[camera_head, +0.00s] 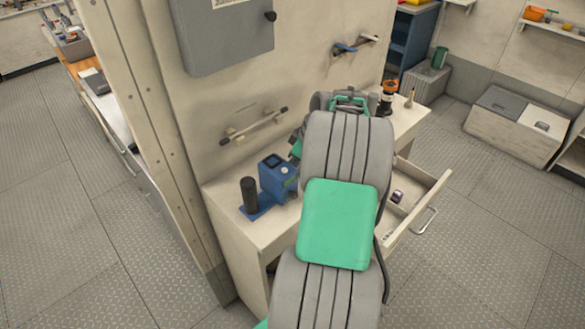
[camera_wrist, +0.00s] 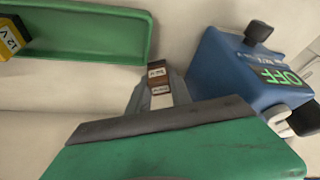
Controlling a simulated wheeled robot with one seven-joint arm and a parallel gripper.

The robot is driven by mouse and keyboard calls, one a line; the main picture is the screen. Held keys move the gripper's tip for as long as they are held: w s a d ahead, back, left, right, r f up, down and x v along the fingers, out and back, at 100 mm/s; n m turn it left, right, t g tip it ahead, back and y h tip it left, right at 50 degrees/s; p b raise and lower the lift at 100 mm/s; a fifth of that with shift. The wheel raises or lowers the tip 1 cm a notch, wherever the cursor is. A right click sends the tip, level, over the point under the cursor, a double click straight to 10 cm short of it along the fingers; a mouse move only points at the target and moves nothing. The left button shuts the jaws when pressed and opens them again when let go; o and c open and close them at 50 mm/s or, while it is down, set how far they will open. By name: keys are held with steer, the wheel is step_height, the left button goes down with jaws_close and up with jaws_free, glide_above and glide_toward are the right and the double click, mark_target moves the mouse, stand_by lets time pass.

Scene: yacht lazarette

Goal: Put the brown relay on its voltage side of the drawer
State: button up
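The brown relay (camera_wrist: 158,73) shows in the wrist view, a small brown block with white labels too small to read. It sits between the grey fingers of my gripper (camera_wrist: 160,88), which look closed on its sides. In the head view my own arm hides the gripper and relay. The drawer (camera_head: 422,208) stands open at the right of the white bench, partly behind my arm. A small dark and white item (camera_head: 397,196) lies in it. Voltage markings on the drawer cannot be read.
A blue device (camera_head: 278,177) with a black cylinder (camera_head: 249,195) stands on the bench left of my arm; its display reads OFF in the wrist view (camera_wrist: 280,76). A green tray (camera_wrist: 95,30) holds a yellow 12 V block (camera_wrist: 12,36). An orange-black bottle (camera_head: 387,97) stands behind.

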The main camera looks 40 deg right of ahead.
jaws_close()
